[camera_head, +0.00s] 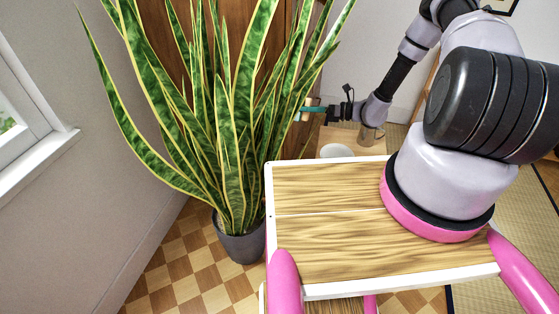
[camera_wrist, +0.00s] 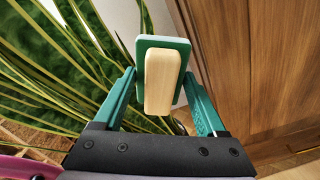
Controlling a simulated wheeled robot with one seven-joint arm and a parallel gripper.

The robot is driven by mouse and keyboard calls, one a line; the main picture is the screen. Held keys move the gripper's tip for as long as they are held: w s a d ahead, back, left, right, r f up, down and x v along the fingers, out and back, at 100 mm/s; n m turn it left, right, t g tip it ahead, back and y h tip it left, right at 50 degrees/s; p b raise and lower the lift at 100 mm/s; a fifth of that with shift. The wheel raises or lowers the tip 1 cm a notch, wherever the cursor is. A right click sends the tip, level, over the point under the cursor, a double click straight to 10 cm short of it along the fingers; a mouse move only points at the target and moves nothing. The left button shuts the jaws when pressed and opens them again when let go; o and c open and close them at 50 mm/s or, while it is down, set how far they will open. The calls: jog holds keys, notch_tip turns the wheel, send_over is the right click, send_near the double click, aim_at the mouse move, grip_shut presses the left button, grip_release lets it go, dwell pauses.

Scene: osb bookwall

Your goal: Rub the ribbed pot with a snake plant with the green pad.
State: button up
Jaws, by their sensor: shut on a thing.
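The snake plant (camera_head: 235,120) has tall green leaves with yellow edges. It stands in a dark grey pot (camera_head: 240,245) on the floor at the left centre in the head view; leaves partly cover the pot's rim. My gripper (camera_head: 312,109) is shut on the pale wooden handle of the green pad (camera_wrist: 142,52), to the right of the upper leaves and well above the pot in the head view. In the wrist view the handle lies between the teal fingers, with the pad's green face behind it. Leaves (camera_wrist: 50,70) fill the left of that view. I cannot make out the pot there.
A low wooden table (camera_head: 355,144) with a white dish (camera_head: 336,151) and a glass-like vessel (camera_head: 370,137) stands behind my base. A brown wooden panel (camera_wrist: 245,70) is close on the right in the wrist view. Wall and window (camera_head: 25,110) are left; checkered floor (camera_head: 190,270) is clear before the pot.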

aim_at(250, 159)
jog(key=s+a+f+n+g, duration=0.2)
jog(key=s+a+f, duration=0.3)
jog(key=f, duration=0.3)
jog(key=s+a+f+n+g, duration=0.1)
jog(key=s+a+f+g, duration=0.1)
jog(key=s+a+f, duration=0.35)
jog(key=shift+y, duration=0.4)
jog(key=shift+w+a+f, duration=0.3)
jog(key=shift+a+f, duration=0.1)
jog(key=shift+a, duration=0.55)
jog(key=shift+w+a+f, duration=0.35)
jog(key=shift+a+f, duration=0.05)
jog(key=shift+a, duration=0.55)
jog(key=shift+w+a+f, duration=0.3)
jog(key=shift+a+f, duration=0.1)
jog(key=shift+a, duration=0.55)
jog(key=shift+w+a, duration=0.15)
jog(key=shift+a, duration=0.85)
jog(key=shift+w, duration=0.1)
jog(key=w, duration=0.3)
jog(key=shift+w+d, duration=0.15)
jog(key=shift+d, duration=0.1)
jog(key=shift+s+a, duration=0.2)
jog(key=shift+s, duration=0.7)
jog(key=shift+s+a, duration=0.2)
jog(key=shift+s, duration=0.7)
